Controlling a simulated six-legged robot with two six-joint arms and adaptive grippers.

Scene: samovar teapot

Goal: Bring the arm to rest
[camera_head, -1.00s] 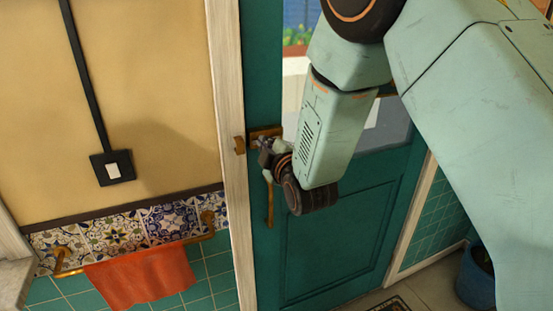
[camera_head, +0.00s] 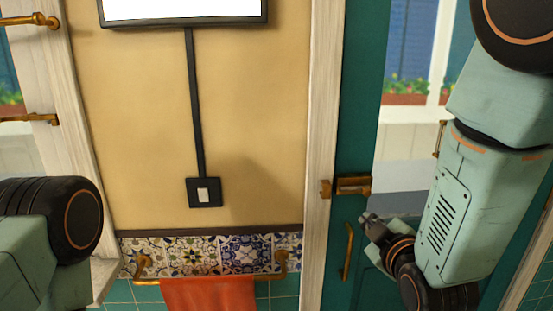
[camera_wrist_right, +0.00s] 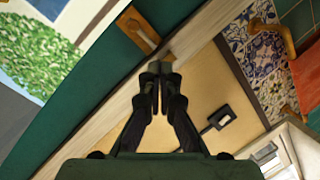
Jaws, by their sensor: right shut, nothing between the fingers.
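My right gripper (camera_head: 368,218) is at the right of the head view, in front of the teal door (camera_head: 355,120). It is near the brass door handle (camera_head: 348,252) and below the brass latch (camera_head: 353,185), apart from the latch. In the right wrist view my right gripper (camera_wrist_right: 158,72) has its fingers together with nothing between them, and the brass latch (camera_wrist_right: 138,30) shows beyond the fingertips. My left arm shows only as links at the left edge of the head view; its gripper is out of frame.
A black switch (camera_head: 203,193) is on the beige wall (camera_head: 260,130). An orange towel (camera_head: 208,295) hangs on a brass rail (camera_head: 280,268) below patterned tiles (camera_head: 205,255). A window with a brass bar (camera_head: 30,118) is at the left.

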